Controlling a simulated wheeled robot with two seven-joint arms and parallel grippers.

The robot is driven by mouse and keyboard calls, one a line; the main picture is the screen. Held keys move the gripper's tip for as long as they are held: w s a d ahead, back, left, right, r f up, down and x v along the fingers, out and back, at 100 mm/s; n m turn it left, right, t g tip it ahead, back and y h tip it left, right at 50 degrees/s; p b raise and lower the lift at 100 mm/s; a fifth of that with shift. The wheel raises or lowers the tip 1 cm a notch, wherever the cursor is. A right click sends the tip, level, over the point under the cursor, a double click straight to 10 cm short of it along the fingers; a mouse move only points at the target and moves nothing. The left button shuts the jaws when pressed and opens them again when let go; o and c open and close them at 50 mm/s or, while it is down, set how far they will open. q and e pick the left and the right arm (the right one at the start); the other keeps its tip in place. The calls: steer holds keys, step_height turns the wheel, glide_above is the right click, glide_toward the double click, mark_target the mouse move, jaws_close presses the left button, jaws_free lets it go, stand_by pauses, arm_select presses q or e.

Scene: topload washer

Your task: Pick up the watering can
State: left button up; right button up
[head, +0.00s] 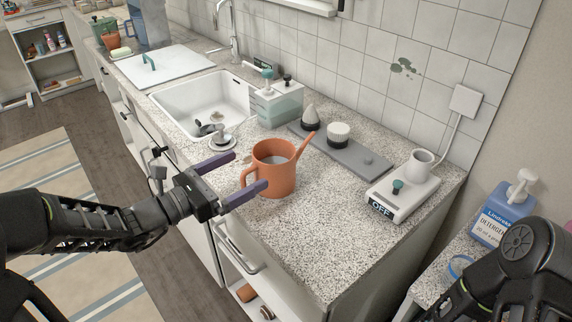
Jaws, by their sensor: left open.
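The orange watering can (275,160) stands upright on the speckled counter, right of the sink. Its spout points up to the right, and its handle is on the left side, towards my left gripper. My left gripper (249,170) is open, with its two purple fingers spread and reaching towards the can's handle. The nearer finger overlaps the handle and lower left of the can in the picture. The farther finger lies left of the can, with a gap to it. I cannot tell whether either finger touches. My right arm shows at the lower right; its gripper is out of view.
The white sink (205,105) is behind and left of the can. A soap dispenser (280,101), a grey tray (352,153) with small items and a white scale (403,190) with a cup stand behind and to the right. The counter in front of the can is clear.

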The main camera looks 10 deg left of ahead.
mark_target(257, 164)
arm_select(q)
steer(key=shift+s+a, duration=0.15)
steer(key=shift+x, duration=1.35)
steer(key=p+x, duration=0.1)
steer(key=x, duration=0.4)
steer(key=c, duration=1.3)
